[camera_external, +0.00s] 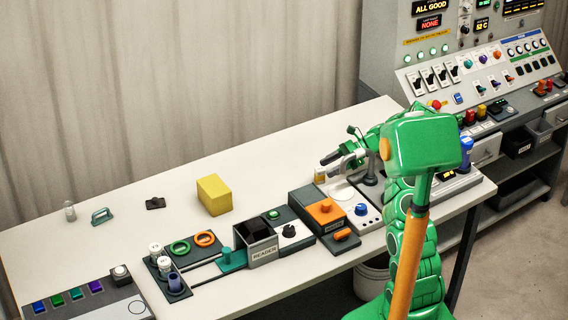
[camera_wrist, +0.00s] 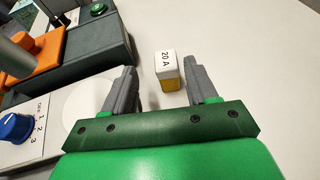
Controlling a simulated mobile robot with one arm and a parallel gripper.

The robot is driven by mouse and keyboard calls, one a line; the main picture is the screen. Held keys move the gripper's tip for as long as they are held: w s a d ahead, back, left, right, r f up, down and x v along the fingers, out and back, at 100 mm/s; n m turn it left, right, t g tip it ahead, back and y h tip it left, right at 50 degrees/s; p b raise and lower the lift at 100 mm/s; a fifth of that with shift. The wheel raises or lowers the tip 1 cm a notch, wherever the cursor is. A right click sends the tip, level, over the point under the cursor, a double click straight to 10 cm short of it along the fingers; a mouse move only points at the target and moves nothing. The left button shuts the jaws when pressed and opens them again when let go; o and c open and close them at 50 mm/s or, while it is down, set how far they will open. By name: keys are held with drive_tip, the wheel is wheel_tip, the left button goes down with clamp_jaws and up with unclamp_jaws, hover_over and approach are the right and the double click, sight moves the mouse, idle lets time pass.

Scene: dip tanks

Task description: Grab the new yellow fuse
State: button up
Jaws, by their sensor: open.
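The fuse (camera_wrist: 166,66) is a small block with a white face marked "20 A" and yellow sides. It stands on the white table, between and slightly beyond my fingertips in the wrist view. It also shows in the external view as a small yellowish block (camera_external: 320,175) just left of my fingers. My gripper (camera_wrist: 160,72) is open, its two grey fingers spread with free space on both sides of the fuse. My gripper also shows in the external view (camera_external: 333,160), low over the table. I see no finger touching the fuse.
A dark box with an orange block (camera_external: 325,211) stands beside the fuse. A control unit with a blue knob (camera_external: 361,209) lies close by. A yellow block (camera_external: 214,195) sits farther left. The table beyond the fuse is clear. Another yellow piece (camera_external: 481,112) sits in the console.

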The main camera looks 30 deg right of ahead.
sight(320, 175)
drive_tip(key=shift+w+d+f+x, duration=0.1)
drive_tip(key=shift+w+f+x, duration=0.05)
drive_tip(key=shift+x, duration=0.9)
drive_tip(key=shift+w+d+f+x, duration=0.1)
drive_tip(key=shift+f+x, duration=0.05)
drive_tip(key=shift+x, duration=0.9)
drive_tip(key=shift+w+d+f+x, duration=0.1)
drive_tip(key=shift+w+f+x, duration=0.05)
drive_tip(key=shift+x, duration=0.9)
drive_tip(key=shift+c, duration=0.3)
drive_tip(key=c, duration=1)
